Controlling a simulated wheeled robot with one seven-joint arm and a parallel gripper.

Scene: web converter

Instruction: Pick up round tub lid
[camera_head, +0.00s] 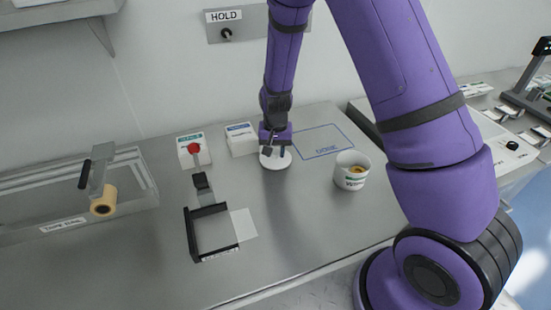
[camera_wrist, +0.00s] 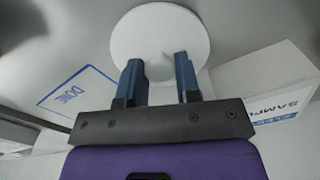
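The round white tub lid (camera_head: 275,162) lies flat on the steel bench, left of the blue DONE outline. In the wrist view the lid (camera_wrist: 160,28) is ahead of my fingers, with a pale raised knob at its centre. My gripper (camera_head: 268,150) points down right over the lid. Its two blue fingers (camera_wrist: 160,68) stand apart, one on each side of the knob, with a gap visible between them. I cannot tell whether the fingertips touch the lid. A white tub (camera_head: 351,178) with yellowish contents stands uncovered to the right.
A black-framed fixture (camera_head: 190,238) with a pale sheet (camera_head: 244,224) is front left. A tape roll (camera_head: 103,203) is farther left. The DONE outline (camera_head: 325,140) is empty.

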